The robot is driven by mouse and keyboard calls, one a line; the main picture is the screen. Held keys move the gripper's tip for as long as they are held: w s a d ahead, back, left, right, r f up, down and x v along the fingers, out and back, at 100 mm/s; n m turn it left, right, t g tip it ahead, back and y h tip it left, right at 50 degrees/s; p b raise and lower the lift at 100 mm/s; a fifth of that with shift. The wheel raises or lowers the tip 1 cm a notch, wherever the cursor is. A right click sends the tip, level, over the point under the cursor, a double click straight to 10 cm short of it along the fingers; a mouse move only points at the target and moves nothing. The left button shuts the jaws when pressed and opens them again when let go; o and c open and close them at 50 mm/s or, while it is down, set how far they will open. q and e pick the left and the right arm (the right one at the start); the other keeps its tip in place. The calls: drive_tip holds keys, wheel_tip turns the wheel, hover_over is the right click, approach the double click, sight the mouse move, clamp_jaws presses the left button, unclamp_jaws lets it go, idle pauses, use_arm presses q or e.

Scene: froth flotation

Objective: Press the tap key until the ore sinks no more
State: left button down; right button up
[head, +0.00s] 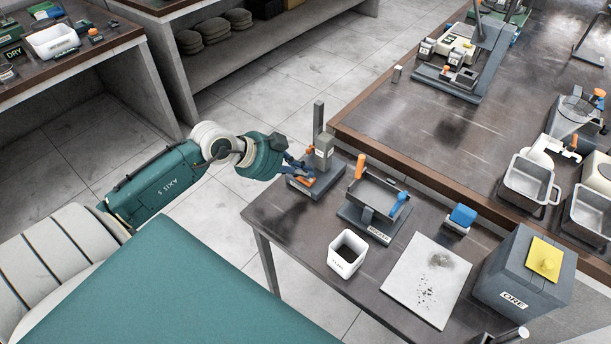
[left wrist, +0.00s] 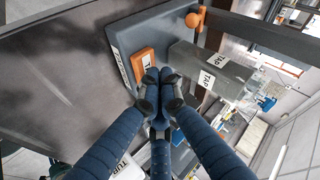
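The tap stand (head: 325,150) is a grey base with a post and a grey block at the table's far left corner. Its orange tap key (head: 306,181) lies low on the base; in the left wrist view the key (left wrist: 143,62) is just beyond my fingertips. My left gripper (head: 290,166) is at the key with its fingers drawn together (left wrist: 160,88), holding nothing visible. I cannot tell whether they touch the key. A white tub (head: 344,266) with dark contents stands nearer on the table. My right gripper is not in view.
A grey tray-like device with an orange knob (head: 361,160) and blue handle stands right of the tap stand. A white sheet with dark grains (head: 405,288), a blue block (head: 462,216) and a grey ORE box (head: 500,280) with a yellow top are further right.

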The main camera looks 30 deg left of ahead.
sight(303, 179)
use_arm(q)
drive_tip(key=shift+f, duration=0.35)
idle(0.3)
drive_tip(key=shift+r, duration=0.1)
drive_tip(key=shift+r+p, duration=0.95)
drive_tip(key=shift+p, duration=0.2)
drive_tip(key=shift+r, duration=0.1)
wheel_tip(303, 179, up, 5)
drive_tip(key=p, duration=0.5)
drive_tip(key=shift+p, duration=0.4)
